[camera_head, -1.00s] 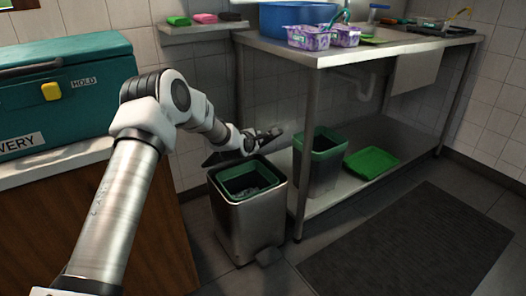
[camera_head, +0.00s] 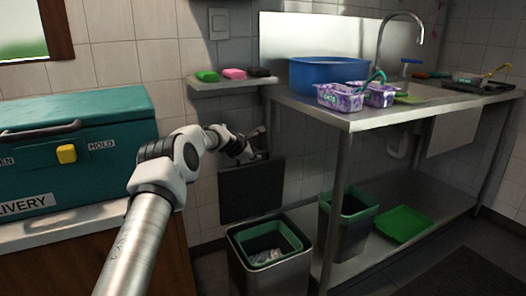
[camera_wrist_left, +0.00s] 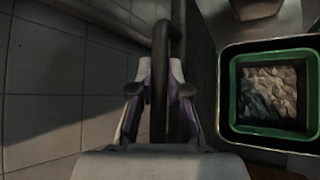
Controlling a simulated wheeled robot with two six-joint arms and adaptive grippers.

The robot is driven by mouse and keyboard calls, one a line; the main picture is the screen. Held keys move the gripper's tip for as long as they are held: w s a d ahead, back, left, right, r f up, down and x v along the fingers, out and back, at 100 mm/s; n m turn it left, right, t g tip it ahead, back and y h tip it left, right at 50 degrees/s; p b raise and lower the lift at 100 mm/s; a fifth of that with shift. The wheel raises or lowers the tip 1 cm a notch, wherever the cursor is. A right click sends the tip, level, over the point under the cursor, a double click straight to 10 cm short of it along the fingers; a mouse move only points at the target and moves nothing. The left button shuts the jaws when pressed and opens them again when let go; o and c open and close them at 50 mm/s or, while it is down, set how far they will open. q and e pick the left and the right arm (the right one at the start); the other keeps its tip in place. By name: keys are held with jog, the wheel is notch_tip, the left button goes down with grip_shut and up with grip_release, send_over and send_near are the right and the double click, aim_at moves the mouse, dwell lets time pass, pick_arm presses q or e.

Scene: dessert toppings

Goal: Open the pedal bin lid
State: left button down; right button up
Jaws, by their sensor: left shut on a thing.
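The pedal bin (camera_head: 268,273) is a metal box with a green-rimmed inner bucket (camera_head: 266,243) holding pale crumpled stuff. Its dark square lid (camera_head: 251,190) stands about upright behind the opening, so the bin is open. My left gripper (camera_head: 259,146) is at the lid's top edge. In the left wrist view my left gripper (camera_wrist_left: 160,88) is shut on a dark narrow bar that looks like the lid's edge. The open green bucket (camera_wrist_left: 270,128) shows there at right. My right gripper is not in view.
A metal sink table (camera_head: 360,122) stands to the right, with a blue basin (camera_head: 325,78) and purple tubs (camera_head: 340,97). A second green-rimmed bin (camera_head: 345,238) and a green tray (camera_head: 404,224) are on its lower shelf. A teal delivery box (camera_head: 80,150) is at left.

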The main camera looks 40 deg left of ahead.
pick_arm(q)
jog(key=shift+w+a+p, duration=0.2)
jog(key=shift+a+p, duration=0.1)
jog(key=shift+a, duration=0.25)
jog(key=c, duration=1.1)
grip_release()
jog(key=shift+c, duration=0.2)
jog(key=shift+r, duration=0.1)
notch_tip(320, 180, up, 10)
